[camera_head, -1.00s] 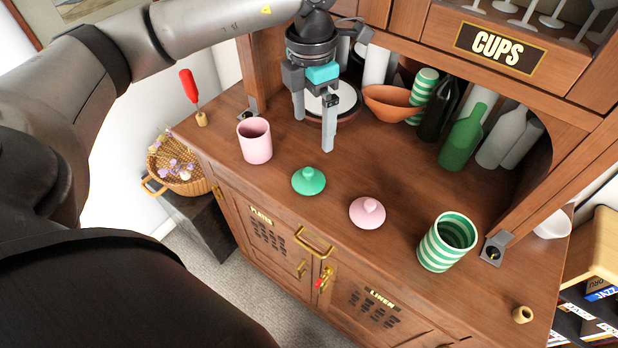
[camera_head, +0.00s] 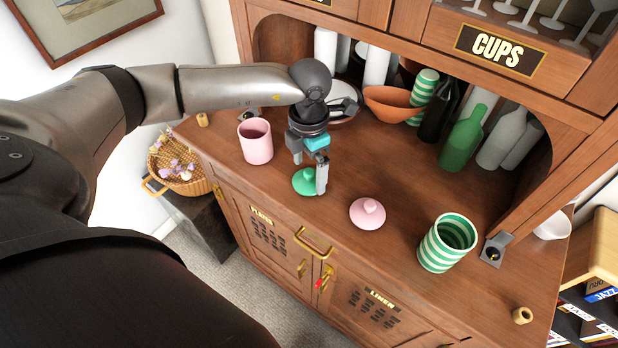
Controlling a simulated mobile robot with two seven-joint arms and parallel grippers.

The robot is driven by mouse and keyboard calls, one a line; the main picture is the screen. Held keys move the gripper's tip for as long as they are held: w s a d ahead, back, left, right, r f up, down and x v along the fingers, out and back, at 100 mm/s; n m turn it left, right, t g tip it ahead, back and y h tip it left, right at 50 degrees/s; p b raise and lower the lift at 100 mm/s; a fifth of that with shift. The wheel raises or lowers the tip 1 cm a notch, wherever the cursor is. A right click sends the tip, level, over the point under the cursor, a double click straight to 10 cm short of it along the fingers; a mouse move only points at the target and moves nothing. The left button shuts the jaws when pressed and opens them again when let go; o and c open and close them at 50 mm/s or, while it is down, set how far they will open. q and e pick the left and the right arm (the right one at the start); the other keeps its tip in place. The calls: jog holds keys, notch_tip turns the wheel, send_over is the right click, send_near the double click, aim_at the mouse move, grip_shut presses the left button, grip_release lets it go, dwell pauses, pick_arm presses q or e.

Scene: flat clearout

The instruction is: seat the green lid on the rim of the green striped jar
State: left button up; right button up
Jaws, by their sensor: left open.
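The green lid (camera_head: 302,182) lies on the cabinet top near its front edge, left of a pink lid (camera_head: 367,213). My left gripper (camera_head: 310,188) is open and points down at the green lid; its fingers hide part of the lid. I cannot tell whether the fingers touch it. The green striped jar (camera_head: 447,243) stands upright and open at the right front of the cabinet top, with nothing on its rim. My right gripper is not in view.
A pink cup (camera_head: 255,141) stands left of the gripper. An orange bowl (camera_head: 393,103), a green striped cup (camera_head: 424,86) and several bottles stand in the alcove behind. The wooden top between the pink lid and the jar is clear.

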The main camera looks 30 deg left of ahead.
pick_arm(q)
jog(key=shift+f, duration=0.7)
jog(key=shift+s, duration=0.1)
jog(key=c, duration=0.8)
jog(key=shift+s+f, duration=0.1)
jog(key=shift+s, duration=0.05)
jog(key=c, duration=0.7)
